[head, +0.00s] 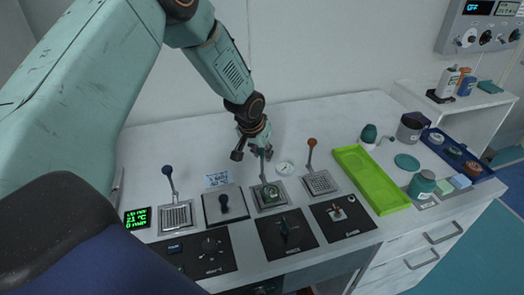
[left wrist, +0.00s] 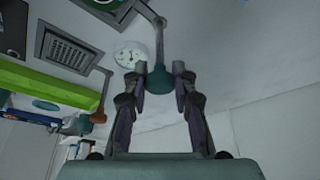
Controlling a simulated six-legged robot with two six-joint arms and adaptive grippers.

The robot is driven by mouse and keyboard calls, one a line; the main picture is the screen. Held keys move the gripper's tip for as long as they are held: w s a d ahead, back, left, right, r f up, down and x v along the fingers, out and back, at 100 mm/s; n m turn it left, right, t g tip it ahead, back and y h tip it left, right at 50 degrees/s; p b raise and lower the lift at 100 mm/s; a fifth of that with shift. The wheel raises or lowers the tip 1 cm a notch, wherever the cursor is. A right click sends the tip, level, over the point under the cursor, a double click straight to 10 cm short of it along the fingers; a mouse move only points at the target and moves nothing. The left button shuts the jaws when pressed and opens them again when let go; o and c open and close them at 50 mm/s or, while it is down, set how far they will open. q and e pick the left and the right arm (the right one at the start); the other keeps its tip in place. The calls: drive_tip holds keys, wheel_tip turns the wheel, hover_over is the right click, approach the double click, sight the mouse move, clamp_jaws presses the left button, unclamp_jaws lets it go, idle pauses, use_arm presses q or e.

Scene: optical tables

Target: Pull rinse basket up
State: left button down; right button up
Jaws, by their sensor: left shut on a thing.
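A small square basket (head: 270,195) sits in the bench at the middle, with a green round piece in it and an upright metal handle. My left gripper (head: 261,150) has come down from above and is shut on the handle's top. In the left wrist view the fingers close around a teal ball knob (left wrist: 158,80) at the handle's end. The basket appears level with its frame; its depth is hard to tell. Two similar baskets flank it, one with a blue knob (head: 167,169) and one with an orange knob (head: 311,141). My right gripper is not in view.
A round white dial (head: 285,168) lies close behind the held handle. A lime green tray (head: 369,180) is to the right, with bottles and a blue tray (head: 452,152) beyond. Black control panels (head: 286,233) line the front. The bench behind the baskets is clear.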

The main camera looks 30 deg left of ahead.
use_arm(q)
drive_tip(key=shift+w+r, duration=0.4)
drive_tip(key=c, duration=1.5)
unclamp_jaws()
drive_tip(key=o, duration=0.4)
drive_tip(key=shift+s+f, duration=0.1)
drive_tip(key=shift+s, duration=0.15)
drive_tip(key=shift+o, duration=0.2)
drive_tip(key=shift+f, duration=0.1)
drive_tip(key=v, duration=1.2)
drive_tip(key=shift+s, duration=0.1)
